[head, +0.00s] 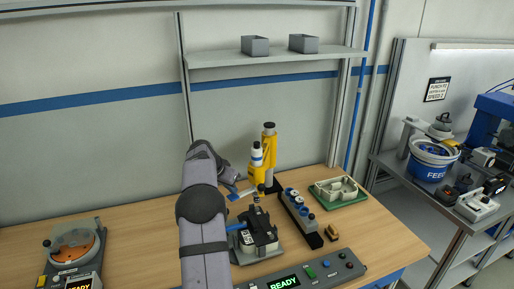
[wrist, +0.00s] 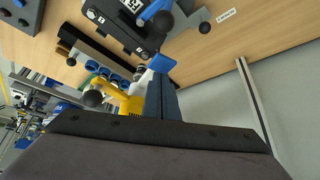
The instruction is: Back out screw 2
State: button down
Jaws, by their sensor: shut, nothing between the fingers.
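My gripper (head: 241,192) is shut and empty, with blue fingertips, in the air beside the yellow tool and above the black fixture. In the wrist view the shut fingers (wrist: 161,66) point towards the fixture's edge. The black fixture (head: 262,232) sits on a grey base on the bench, with a blue lever (head: 236,227) at its left. It shows at the top of the wrist view (wrist: 120,28) with small white labels. I cannot make out screw 2. A yellow tool (head: 269,142) with a white and blue part beside it stands upright behind the fixture.
A dark rack of blue-topped pieces (head: 289,198) stands right of the fixture, and a green tray (head: 350,199) lies beyond it. A control box (head: 342,270) showing READY lies in front. A device with an orange disc (head: 88,249) is at left. The bench between is clear.

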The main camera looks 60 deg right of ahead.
aim_at(232, 198)
jog(key=shift+f, duration=0.2)
jog(key=shift+a+f+b, duration=0.1)
jog(key=shift+f+b, duration=2.25)
jog(key=shift+f, duration=0.4)
jog(key=shift+r, duration=0.1)
jog(key=shift+s+a, duration=0.1)
jog(key=shift+s, duration=0.05)
jog(key=shift+r, duration=0.45)
dwell(1.9)
jog(key=shift+r+p, duration=0.5)
jog(key=shift+r, duration=0.3)
jog(key=shift+d+r+p, duration=0.2)
jog(key=shift+r+p, duration=2.6)
jog(key=shift+r, duration=1.1)
